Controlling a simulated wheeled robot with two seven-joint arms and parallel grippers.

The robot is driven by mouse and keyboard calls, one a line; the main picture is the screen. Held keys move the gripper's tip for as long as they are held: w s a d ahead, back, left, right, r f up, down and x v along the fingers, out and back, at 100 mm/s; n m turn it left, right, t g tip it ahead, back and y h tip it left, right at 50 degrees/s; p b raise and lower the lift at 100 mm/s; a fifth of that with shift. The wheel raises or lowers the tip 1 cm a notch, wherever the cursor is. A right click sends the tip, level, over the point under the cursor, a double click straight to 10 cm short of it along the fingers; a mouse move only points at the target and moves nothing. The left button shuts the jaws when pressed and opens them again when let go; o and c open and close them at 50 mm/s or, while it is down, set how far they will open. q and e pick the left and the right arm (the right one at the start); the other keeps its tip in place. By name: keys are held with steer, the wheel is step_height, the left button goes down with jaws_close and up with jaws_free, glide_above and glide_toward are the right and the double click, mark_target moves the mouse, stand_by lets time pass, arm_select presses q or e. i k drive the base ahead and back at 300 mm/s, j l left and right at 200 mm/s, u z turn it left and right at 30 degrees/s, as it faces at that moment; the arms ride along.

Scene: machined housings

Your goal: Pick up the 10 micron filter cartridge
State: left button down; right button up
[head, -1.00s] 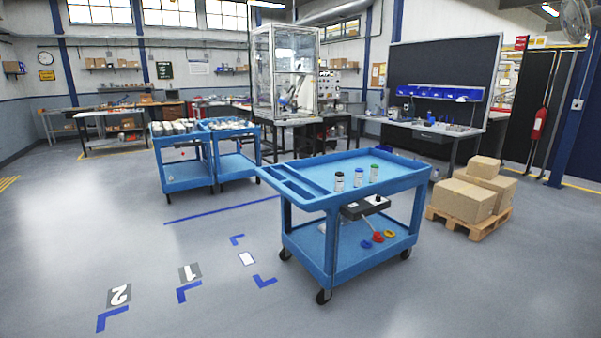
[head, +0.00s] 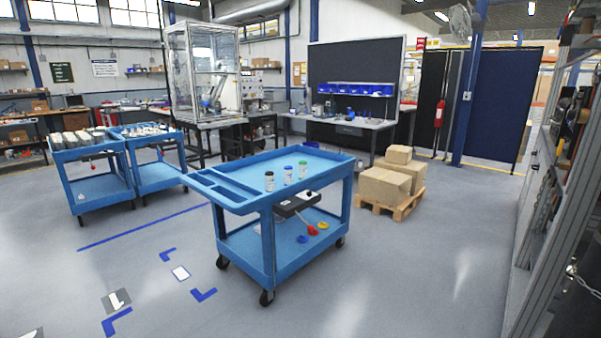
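Neither of my grippers is in view.
Two more blue carts (head: 97,190) stand at the left. Cardboard boxes (head: 385,187) sit on a pallet (head: 408,207) behind right. A metal frame (head: 540,210) rises at the right edge. The floor in front is clear.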

mark_target(302, 163)
steer(key=i+l+z, duration=0.3)
steer(key=i, duration=0.6)
steer(key=i+z, duration=0.3)
steer(key=i, duration=0.55)
steer(key=i+u, duration=0.15)
steer(key=i, duration=0.4)
steer(key=i+l+u, duration=0.15)
steer(key=i, duration=0.4)
steer(key=i+l+u, duration=0.15)
steer(key=i, duration=0.4)
